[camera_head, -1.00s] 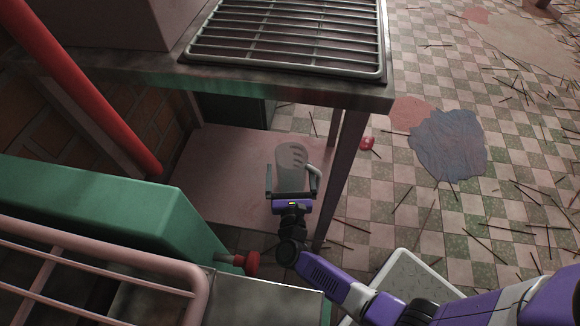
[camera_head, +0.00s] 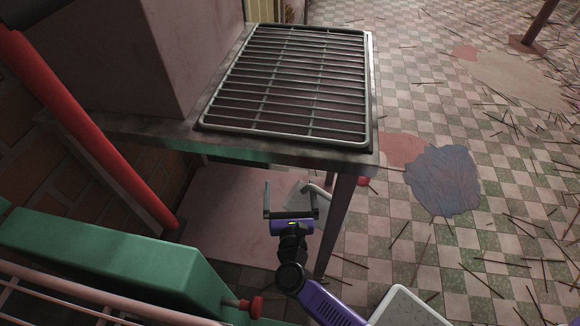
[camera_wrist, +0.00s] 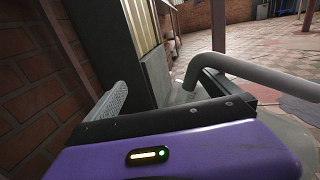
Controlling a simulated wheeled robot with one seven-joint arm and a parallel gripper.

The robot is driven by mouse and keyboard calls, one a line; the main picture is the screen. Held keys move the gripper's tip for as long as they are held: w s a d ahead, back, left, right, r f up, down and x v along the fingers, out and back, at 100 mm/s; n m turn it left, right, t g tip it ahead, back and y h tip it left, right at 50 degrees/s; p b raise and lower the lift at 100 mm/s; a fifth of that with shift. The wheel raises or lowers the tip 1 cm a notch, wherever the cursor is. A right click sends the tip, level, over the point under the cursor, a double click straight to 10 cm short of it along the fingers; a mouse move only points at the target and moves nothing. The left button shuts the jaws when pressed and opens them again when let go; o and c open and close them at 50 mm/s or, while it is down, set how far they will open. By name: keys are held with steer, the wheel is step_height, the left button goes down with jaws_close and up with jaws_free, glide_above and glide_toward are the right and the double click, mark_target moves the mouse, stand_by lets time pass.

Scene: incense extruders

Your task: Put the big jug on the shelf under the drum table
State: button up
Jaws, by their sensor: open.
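The big jug (camera_head: 297,194), grey with a pale bent handle (camera_head: 320,189), shows under the drum table (camera_head: 155,132). It appears to stand on the pink shelf (camera_head: 225,215), near the table's front right leg; its base contact is hidden. The table edge hides part of it. My gripper (camera_head: 290,186) is open just in front of the jug, with the handle beside the right finger. In the wrist view the handle (camera_wrist: 262,74) crosses at the right, close to that finger, and nothing is clearly clasped. The left finger (camera_wrist: 108,100) stands apart.
A wire rack (camera_head: 295,85) lies on the table top. A red pole (camera_head: 85,130) leans at the left. A green box-shaped frame (camera_head: 115,265) with a red knob (camera_head: 252,306) stands at the front left. Checkered floor with scattered sticks (camera_head: 480,240) spreads right.

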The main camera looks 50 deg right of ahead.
step_height(320, 180, up, 7)
steer(key=p, duration=0.2)
steer(key=shift+r, duration=0.15)
jaws_close()
stand_by(0.4)
stand_by(0.4)
